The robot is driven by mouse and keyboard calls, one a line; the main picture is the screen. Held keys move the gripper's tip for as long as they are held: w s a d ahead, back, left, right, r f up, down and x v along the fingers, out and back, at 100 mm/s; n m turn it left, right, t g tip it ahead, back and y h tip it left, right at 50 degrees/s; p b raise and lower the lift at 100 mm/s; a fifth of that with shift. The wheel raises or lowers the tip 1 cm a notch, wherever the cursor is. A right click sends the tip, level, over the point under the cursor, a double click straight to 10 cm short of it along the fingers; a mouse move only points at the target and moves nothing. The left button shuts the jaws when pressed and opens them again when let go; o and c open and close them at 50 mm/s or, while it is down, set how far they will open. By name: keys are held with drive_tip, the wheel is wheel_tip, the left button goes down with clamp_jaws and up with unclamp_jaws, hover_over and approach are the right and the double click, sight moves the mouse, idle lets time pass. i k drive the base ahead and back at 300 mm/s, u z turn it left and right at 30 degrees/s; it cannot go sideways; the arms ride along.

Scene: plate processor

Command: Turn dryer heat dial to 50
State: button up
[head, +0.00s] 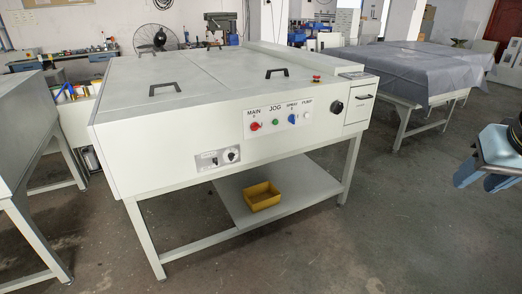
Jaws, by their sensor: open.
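A white plate processor (165,125) stands in the middle of the head view. A small grey panel (218,159) on the left of its front carries a round dial (231,156) with a pale face. The panel's lettering and the dial's setting are too small to read, so I cannot tell if this is the dryer heat dial. A larger black knob (336,107) sits at the right of the front. My gripper (480,183) is at the right edge, partly cut off, with blue fingers apart. It is open, empty and well away from the processor.
The front also has a red knob (255,126), a green button (276,122) and a blue knob (292,118). A yellow bin (262,196) sits on the lower shelf. A covered table (400,70) stands behind at right. The floor in front is clear.

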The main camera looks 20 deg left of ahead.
sight(231, 156)
drive_tip(key=u, duration=0.2)
drive_tip(key=i, duration=0.85)
drive_tip(key=u, duration=0.75)
